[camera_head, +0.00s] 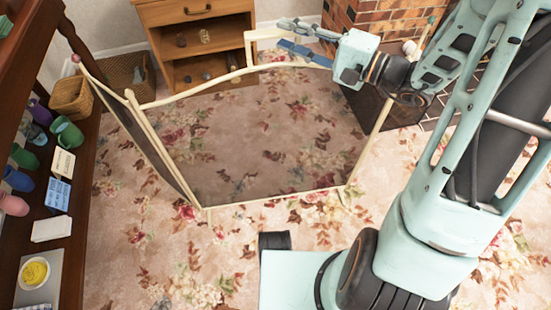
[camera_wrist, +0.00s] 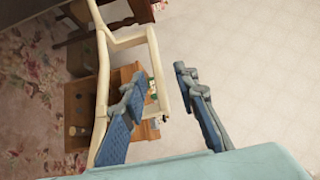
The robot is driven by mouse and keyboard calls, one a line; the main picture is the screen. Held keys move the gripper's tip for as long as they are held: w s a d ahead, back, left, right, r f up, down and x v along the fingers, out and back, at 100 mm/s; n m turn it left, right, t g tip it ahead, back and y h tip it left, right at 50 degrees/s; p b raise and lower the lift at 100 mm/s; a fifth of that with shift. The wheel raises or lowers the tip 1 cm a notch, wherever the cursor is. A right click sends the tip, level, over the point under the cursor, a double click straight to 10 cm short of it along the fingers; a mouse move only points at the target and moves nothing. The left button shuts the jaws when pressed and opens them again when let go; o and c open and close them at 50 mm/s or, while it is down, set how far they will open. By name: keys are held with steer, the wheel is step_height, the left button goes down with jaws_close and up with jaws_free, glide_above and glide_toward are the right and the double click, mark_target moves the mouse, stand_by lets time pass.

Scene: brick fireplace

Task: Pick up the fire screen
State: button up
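The fire screen (camera_head: 270,135) stands upright on the flowered carpet, with dark see-through mesh in a cream frame and side panels at angles. My gripper (camera_head: 284,33) is above the screen's far top edge, near the corner with the right-hand panel. In the wrist view my gripper (camera_wrist: 159,73) is open. A cream bar of the frame shows between the fingers, and the left finger overlaps another part of it. I cannot tell whether either finger touches the frame.
A wooden cabinet (camera_head: 195,12) with open shelves stands behind the screen. The brick fireplace (camera_head: 375,20) is at the back right. A dark wooden shelf (camera_head: 75,235) with mugs and cards runs along the left, beside a wicker basket (camera_head: 72,95). Carpet in front is mostly clear.

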steer(key=shift+x, duration=1.35)
steer(key=shift+f, duration=0.1)
jaws_close()
